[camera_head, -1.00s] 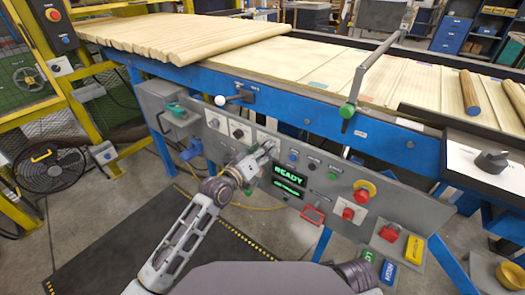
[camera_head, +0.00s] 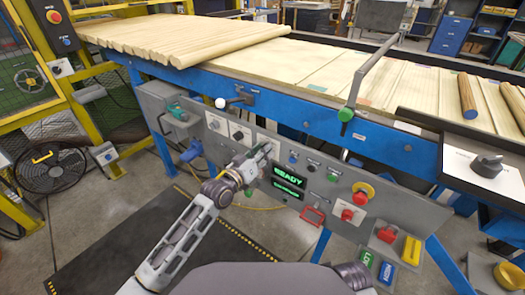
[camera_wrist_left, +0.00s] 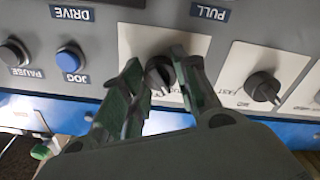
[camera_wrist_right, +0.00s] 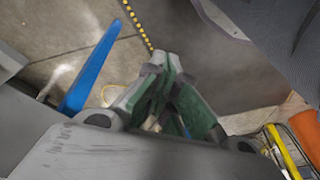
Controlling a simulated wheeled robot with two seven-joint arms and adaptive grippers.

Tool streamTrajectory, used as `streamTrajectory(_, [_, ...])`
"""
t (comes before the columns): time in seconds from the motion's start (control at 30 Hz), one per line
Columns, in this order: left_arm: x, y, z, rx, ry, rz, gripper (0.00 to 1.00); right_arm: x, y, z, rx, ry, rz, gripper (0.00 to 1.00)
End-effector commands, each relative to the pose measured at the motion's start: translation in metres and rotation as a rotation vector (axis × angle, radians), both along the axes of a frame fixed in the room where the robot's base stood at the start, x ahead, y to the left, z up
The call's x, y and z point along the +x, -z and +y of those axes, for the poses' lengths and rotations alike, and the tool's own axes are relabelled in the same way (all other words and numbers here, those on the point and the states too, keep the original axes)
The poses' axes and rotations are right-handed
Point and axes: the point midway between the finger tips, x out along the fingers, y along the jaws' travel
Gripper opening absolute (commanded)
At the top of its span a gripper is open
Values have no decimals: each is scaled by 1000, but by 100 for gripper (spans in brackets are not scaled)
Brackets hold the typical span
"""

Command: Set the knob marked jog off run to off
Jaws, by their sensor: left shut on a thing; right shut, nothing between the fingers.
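The dark knob (camera_wrist_left: 159,72) sits on a white plate (camera_wrist_left: 136,42) on the grey control panel, seen upside down in the left wrist view. My left gripper (camera_wrist_left: 158,60) is shut on this knob, one finger on each side. The fingers hide most of the plate's lettering, so I cannot read its marks or its pointer position. In the head view my left gripper (camera_head: 264,151) is at the panel and covers the knob. My right gripper (camera_wrist_right: 172,72) is shut and empty over the floor, away from the panel.
A second knob (camera_wrist_left: 262,87) marked FAST stands beside it. A blue JOG button (camera_wrist_left: 69,60) and a PAUSE button (camera_wrist_left: 14,53) are on the other side. The head view shows a READY display (camera_head: 289,174), a red mushroom button (camera_head: 362,193) and the blue conveyor frame (camera_head: 300,112) above.

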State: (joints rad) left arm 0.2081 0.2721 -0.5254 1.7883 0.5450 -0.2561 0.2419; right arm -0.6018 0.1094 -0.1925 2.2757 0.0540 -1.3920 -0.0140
Motion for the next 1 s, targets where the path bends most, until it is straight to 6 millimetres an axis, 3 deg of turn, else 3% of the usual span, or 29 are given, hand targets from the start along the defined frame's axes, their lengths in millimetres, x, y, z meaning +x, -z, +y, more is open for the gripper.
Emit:
streamTrajectory(0.4, [0,-2,1,234,0,-166,6,-5,38,-8,-37,8,75,0])
streamTrajectory(0.77, [0,-1,1,378,0,-271,6,-14,61,-14,-57,10,120,0])
streamTrajectory(1.0, [0,-1,0,458,1,-329,6,-13,92,-20,-66,16,107,0])
